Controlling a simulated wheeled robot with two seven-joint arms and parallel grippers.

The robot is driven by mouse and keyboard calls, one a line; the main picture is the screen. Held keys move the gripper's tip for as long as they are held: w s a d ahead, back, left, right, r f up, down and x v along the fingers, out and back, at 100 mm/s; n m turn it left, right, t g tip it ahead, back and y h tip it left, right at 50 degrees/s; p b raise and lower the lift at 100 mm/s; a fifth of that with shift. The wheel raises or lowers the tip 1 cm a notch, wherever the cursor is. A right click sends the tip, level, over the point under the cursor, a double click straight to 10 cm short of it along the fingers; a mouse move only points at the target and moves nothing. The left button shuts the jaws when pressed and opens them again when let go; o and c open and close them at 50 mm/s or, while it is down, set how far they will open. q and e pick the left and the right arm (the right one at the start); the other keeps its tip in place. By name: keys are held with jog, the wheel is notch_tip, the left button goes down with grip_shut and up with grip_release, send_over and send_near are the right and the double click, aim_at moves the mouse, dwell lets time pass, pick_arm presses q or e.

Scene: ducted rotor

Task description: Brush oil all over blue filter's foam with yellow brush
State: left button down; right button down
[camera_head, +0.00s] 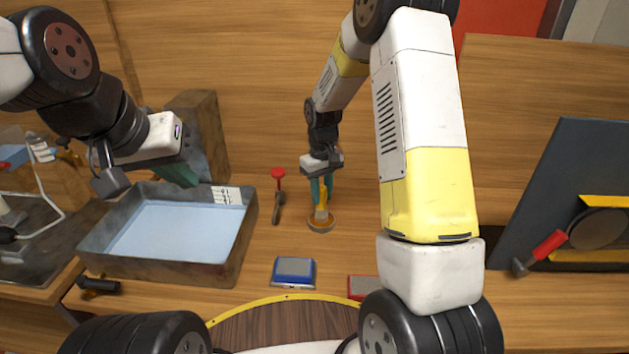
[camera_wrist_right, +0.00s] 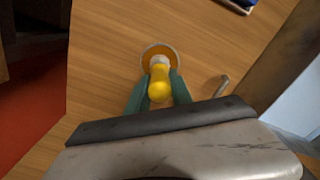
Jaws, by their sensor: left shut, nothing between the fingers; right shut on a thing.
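The blue filter (camera_head: 294,272), a blue frame with a grey foam face, lies flat on the wooden table near the front. My right gripper (camera_head: 322,190) is shut on the brush's handle from above. In the right wrist view the yellow brush (camera_wrist_right: 159,84) shows between my right gripper's green fingers (camera_wrist_right: 159,88), above the dish (camera_wrist_right: 160,53). My left gripper (camera_head: 184,176) is shut and empty, above the back of the grey tray.
A grey metal tray (camera_head: 247,238) with pale blue liquid stands at the left. A red-topped tool (camera_head: 278,190) lies left of the dish. A red-framed filter (camera_head: 361,287) is partly hidden by my right arm. A dark panel with a red-handled tool (camera_head: 545,248) stands at the right.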

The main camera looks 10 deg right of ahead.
dwell(0.5)
jog(key=shift+r, duration=3.45)
jog(key=shift+s, duration=0.1)
